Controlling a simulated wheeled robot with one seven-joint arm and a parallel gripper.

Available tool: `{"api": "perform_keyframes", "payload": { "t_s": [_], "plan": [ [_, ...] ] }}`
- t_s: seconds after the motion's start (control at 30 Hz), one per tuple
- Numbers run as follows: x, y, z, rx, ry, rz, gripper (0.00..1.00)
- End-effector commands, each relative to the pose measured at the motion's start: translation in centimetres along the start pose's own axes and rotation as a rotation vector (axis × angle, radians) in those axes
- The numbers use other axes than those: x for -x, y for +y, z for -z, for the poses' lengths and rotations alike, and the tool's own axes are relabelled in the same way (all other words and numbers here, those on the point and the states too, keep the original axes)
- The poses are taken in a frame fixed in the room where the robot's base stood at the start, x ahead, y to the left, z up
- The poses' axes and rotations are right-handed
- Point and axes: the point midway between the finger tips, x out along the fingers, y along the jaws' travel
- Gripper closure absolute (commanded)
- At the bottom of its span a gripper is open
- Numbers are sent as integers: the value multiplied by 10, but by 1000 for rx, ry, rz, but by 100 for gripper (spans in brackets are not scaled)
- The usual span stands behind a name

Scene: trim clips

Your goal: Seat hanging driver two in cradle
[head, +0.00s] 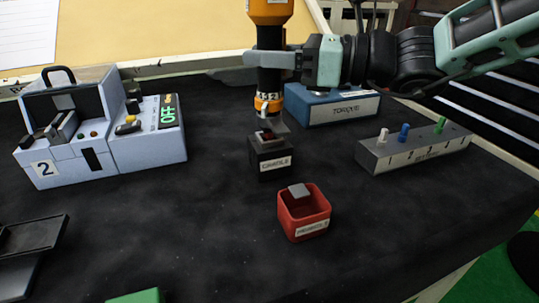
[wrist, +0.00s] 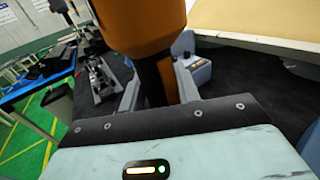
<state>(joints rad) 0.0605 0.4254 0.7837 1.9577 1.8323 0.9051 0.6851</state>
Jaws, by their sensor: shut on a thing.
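The driver (head: 269,95) has an orange upper body, a black grip and an orange collar near its lower end. It stands about upright. My gripper (head: 270,60) is shut on its black part from the right. The black block labelled CRADLE (head: 270,163) stands directly below the driver in the head view. The driver's lower end is at the cradle's top; I cannot tell whether it is inside or just above it. In the wrist view the driver (wrist: 148,25) is large between the fingers of my gripper (wrist: 158,88); the cradle is hidden there.
A red bin (head: 303,212) with a grey piece stands in front of the cradle. A blue TORQUE box (head: 330,107) is behind right, a grey peg block (head: 415,150) at right. A machine marked 2 (head: 90,140) stands at left. The dark mat between is clear.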

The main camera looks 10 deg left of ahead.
Motion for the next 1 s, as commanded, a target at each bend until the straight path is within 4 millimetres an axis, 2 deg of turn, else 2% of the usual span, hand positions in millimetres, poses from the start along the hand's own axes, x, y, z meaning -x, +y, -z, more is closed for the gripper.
{"api": "perform_keyframes", "payload": {
  "t_s": [1.0],
  "plan": [
    [0, 0, 15, -1, 1, 0, 100]
  ]
}}
